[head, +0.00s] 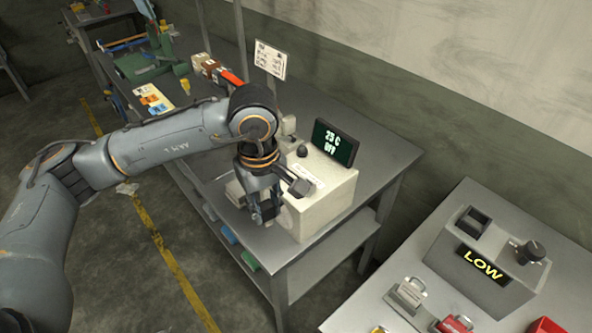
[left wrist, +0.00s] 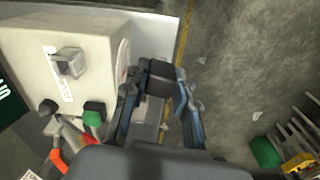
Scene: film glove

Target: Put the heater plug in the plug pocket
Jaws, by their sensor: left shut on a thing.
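In the left wrist view my left gripper (left wrist: 160,88) is shut on a dark block (left wrist: 160,76), which looks like the heater plug. It is beside the cream box (left wrist: 95,50), and I cannot tell whether it touches it. A grey square fitting (left wrist: 68,62) stands out from the box by a printed label. I cannot tell for sure which part is the plug pocket. My right gripper is not in view.
A grey control box (head: 482,262) marked LOW stands on the right table with red and grey items. The workbench (head: 390,155) holds a sign, small boxes and cards farther back. Green and orange-red parts (left wrist: 93,113) are near the box's edge.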

